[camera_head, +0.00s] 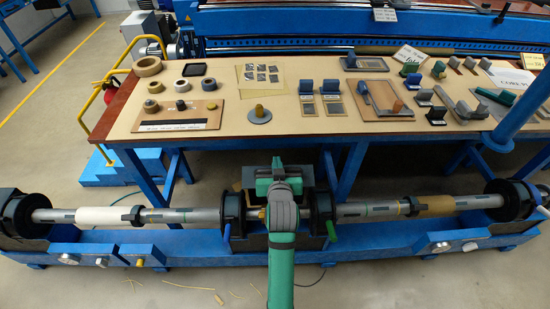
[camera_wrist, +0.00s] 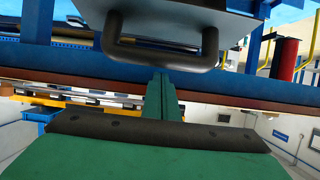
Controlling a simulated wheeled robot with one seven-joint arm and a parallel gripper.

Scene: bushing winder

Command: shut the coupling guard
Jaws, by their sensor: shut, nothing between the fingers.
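The coupling guard (camera_head: 306,174) is a dark grey cover at the middle of the winder, between two black discs. It seems to stand raised behind the shaft line, but my arm hides much of it. In the wrist view its grey panel (camera_wrist: 205,20) fills the top, with a black U-shaped handle (camera_wrist: 160,55) hanging from it. My gripper (camera_wrist: 162,82) is shut and empty, its green fingertips just below the handle's bar in the picture. Contact with the handle cannot be told. In the head view my gripper (camera_head: 277,168) overlaps the guard.
The blue winder bed (camera_head: 180,243) runs across the front, with shafts (camera_head: 185,215) either side of the guard. The left black disc (camera_head: 234,213) has a blue lever. A workbench (camera_head: 300,125) with rings, blocks and cards stands close behind. A blue post (camera_head: 520,110) rises at right.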

